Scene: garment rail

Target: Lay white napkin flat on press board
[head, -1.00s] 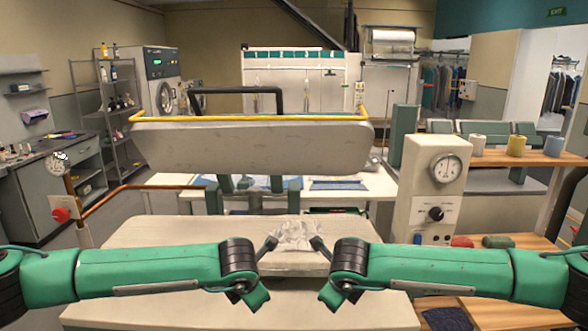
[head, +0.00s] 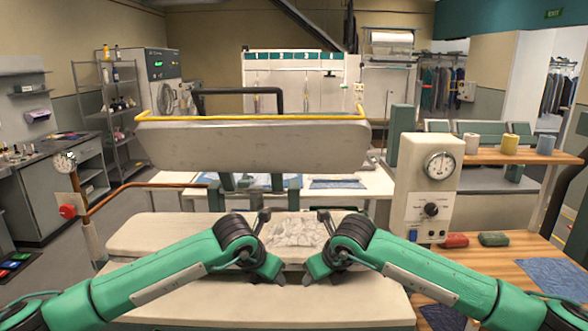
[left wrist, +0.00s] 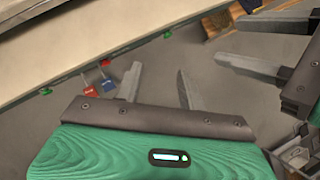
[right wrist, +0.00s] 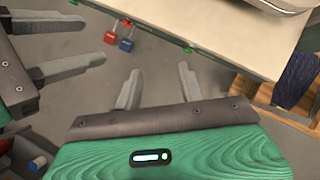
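The white napkin (head: 294,231) lies crumpled, with many wrinkles, on the pale press board (head: 160,236), near its middle in the head view. Its outline is uneven, and the arms hide part of the board around it. My left gripper (head: 278,282) and right gripper (head: 307,281) are low and close together in front of the napkin, apart from it. In the left wrist view the left gripper's fingers (left wrist: 157,85) are spread with nothing between them. The right gripper's fingers (right wrist: 158,90) are also spread and empty. Neither wrist view shows the napkin.
The upper press head (head: 250,145) with a yellow rail hangs raised behind the napkin. A red knob (head: 68,211) is at left.

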